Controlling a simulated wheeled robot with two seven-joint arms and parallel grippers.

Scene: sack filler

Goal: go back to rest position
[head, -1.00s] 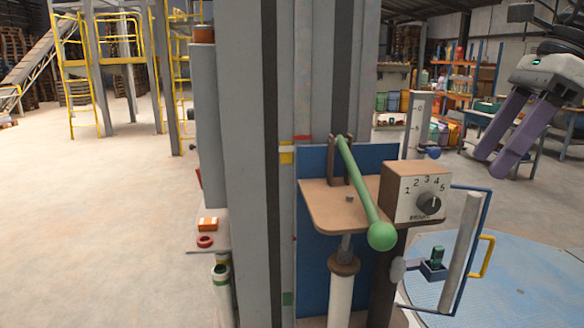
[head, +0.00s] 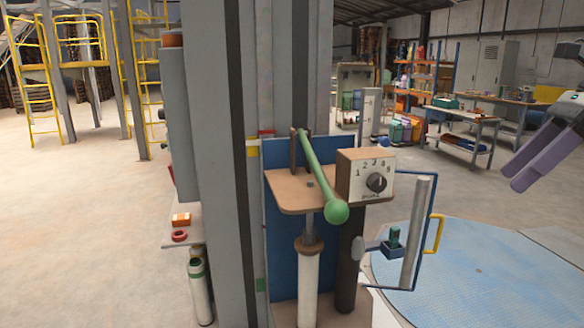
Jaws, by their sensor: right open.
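My right gripper (head: 541,157) is at the right edge of the head view, with two purple fingers pointing down and left. The fingers are apart with nothing between them. It hangs in free air, well to the right of the sack filler and apart from it. The filler has a green lever (head: 320,172) with a round knob at its lower end and a dial box (head: 374,177) marked with numbers. My left gripper is out of the picture.
A grey column (head: 212,180) stands left of centre. A blue-framed gate with a yellow handle (head: 434,234) stands beside a blue round floor plate (head: 470,265). A work table (head: 462,115) and shelves are at the back right. Open floor (head: 80,230) lies at left.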

